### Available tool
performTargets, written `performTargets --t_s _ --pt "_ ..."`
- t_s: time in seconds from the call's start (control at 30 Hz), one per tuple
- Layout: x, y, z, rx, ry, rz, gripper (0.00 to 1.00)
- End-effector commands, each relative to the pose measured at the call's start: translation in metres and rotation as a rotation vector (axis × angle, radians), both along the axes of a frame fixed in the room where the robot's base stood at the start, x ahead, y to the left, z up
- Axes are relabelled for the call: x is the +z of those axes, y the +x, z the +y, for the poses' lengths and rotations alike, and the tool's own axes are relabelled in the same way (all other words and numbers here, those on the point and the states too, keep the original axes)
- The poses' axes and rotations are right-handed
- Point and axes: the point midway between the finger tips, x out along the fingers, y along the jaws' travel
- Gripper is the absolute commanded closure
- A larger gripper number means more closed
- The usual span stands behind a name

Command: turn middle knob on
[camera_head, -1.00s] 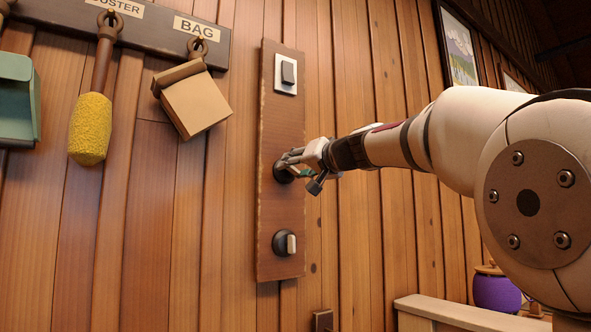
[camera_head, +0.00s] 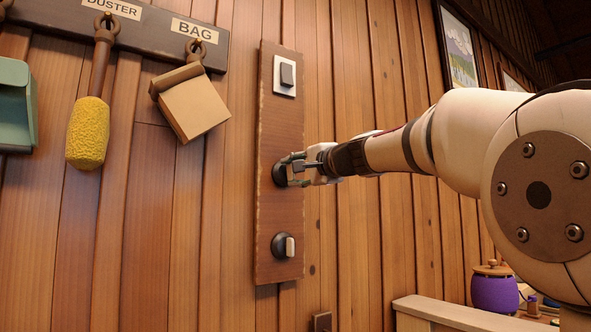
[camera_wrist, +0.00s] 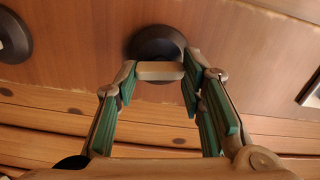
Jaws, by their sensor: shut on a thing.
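The middle knob (camera_head: 280,173) is a dark round base on a vertical wooden panel (camera_head: 266,215), partly hidden by my gripper in the head view. In the wrist view its dark base (camera_wrist: 158,40) is at the top centre, with a light bar handle (camera_wrist: 160,71) across it. My gripper (camera_head: 297,170) is at the knob, coming from the right. In the wrist view my gripper (camera_wrist: 160,77) has its green-padded fingers on both ends of the bar, shut on it. The bar lies crosswise between the fingers there.
A lower knob (camera_head: 284,245) with an upright light bar is below on the panel. A switch (camera_head: 285,75) on a white plate is above. A bag (camera_head: 190,101) and a yellow duster (camera_head: 89,132) hang at left. A ledge (camera_head: 440,312) and purple pot (camera_head: 494,289) are lower right.

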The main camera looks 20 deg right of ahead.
Motion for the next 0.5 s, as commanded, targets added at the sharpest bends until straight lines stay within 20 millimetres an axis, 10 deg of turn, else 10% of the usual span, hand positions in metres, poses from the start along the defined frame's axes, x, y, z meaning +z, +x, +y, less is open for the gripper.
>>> performTargets --t_s 0.5 --pt "-0.0012 0.0002 -0.001 -0.002 0.164 0.054 0.92"
